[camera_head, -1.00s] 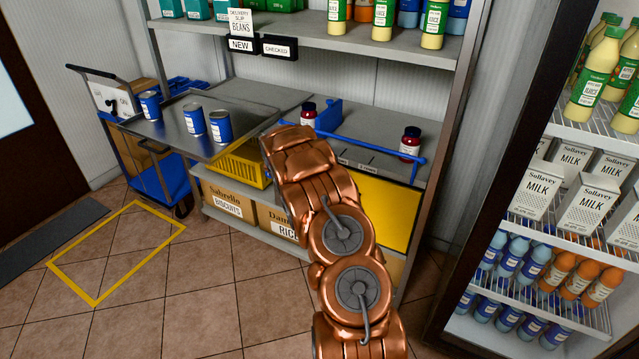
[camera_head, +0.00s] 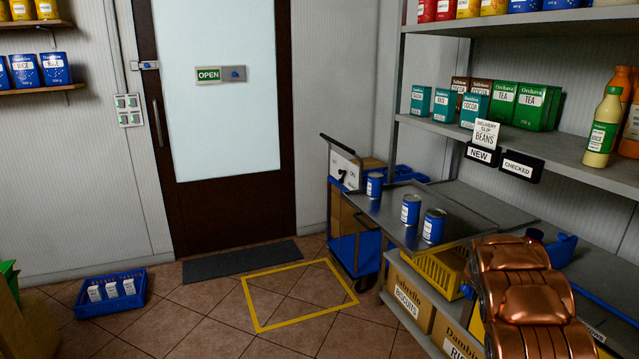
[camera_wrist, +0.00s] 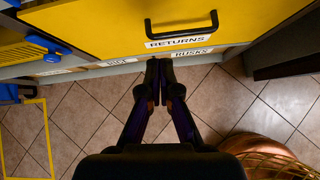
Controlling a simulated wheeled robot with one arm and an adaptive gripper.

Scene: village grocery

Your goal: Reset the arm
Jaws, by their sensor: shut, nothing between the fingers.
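My gripper (camera_wrist: 164,82) shows in the wrist view with its two dark fingers together and nothing between them. It points down over the tiled floor, close to the front of a yellow drawer (camera_wrist: 110,22) labelled "RETURNS". Whether it touches the drawer cannot be told. In the head view my copper arm (camera_head: 525,290) is at the lower right, in front of the shelf unit, and my gripper is out of view there.
Blue cans (camera_head: 411,209) stand on a metal tray (camera_head: 385,217) left of my arm. A blue cart (camera_head: 352,255) is behind it. A yellow floor outline (camera_head: 258,325) encloses clear tiles. A blue crate (camera_head: 100,306) with white cartons sits at the left.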

